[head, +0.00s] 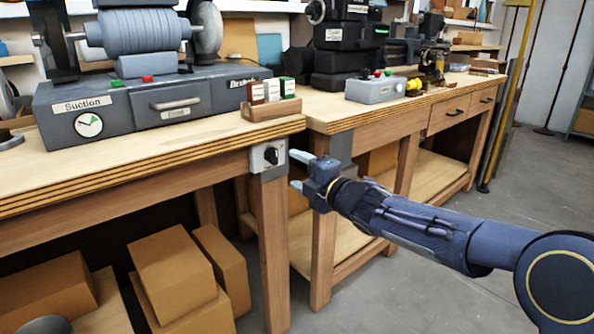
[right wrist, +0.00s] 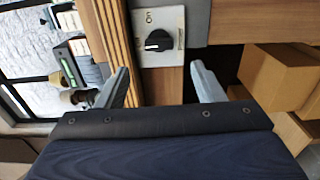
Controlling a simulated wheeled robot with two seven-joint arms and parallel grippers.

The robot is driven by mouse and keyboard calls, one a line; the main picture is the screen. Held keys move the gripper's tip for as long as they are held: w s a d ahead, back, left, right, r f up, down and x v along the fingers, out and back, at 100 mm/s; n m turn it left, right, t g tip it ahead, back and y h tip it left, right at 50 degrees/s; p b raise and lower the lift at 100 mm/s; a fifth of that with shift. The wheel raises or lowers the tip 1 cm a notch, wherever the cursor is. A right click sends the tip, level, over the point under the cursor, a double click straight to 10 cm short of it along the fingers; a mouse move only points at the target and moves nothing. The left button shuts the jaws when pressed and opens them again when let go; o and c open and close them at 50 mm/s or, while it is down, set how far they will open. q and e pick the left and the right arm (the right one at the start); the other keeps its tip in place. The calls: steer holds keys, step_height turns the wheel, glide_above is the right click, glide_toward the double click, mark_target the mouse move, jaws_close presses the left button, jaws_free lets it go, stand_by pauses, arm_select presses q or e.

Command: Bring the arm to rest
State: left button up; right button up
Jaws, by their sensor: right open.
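My right arm (head: 420,222) reaches in from the right of the head view. Its gripper (head: 296,171) is open and empty, with the fingers pointing left at the front corner of the workbench. A grey switch plate with a black rotary knob (head: 270,156) is fixed to the bench leg just beyond the fingertips. In the right wrist view the knob (right wrist: 158,40) lies ahead, between the two spread fingers (right wrist: 160,90), with a visible gap to them. "ON" lettering shows on the plate; the other marking is hard to read. My left gripper is not in view.
A second bench (head: 420,112) stands behind. Open floor (head: 400,295) lies below my arm.

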steer(key=s+d+f+m+g+h, duration=0.15)
steer(key=s+d+m+h, duration=0.25)
steer(key=s+d+m, duration=0.4)
steer(key=s+d+f+m+h, duration=0.35)
steer(key=s+d+m, duration=0.3)
steer(key=d, duration=0.25)
steer(key=s+a+f+m+g, duration=0.1)
steer(key=s+f+m+g, duration=0.45)
steer(key=s, duration=0.85)
steer(key=s+a+f+m+g, duration=0.1)
steer(key=s+f+m+g, duration=0.1)
steer(key=s+f+m, duration=0.85)
step_height(320, 180, up, 40)
steer(key=s+n+p, duration=0.2)
steer(key=n+p, duration=0.1)
steer(key=p, duration=3.4)
steer(key=shift+s+d+y, duration=0.15)
steer(key=shift+d+y, duration=0.15)
steer(key=shift+y, duration=0.05)
steer(key=shift+f+n, duration=0.15)
steer(key=shift+n, duration=0.1)
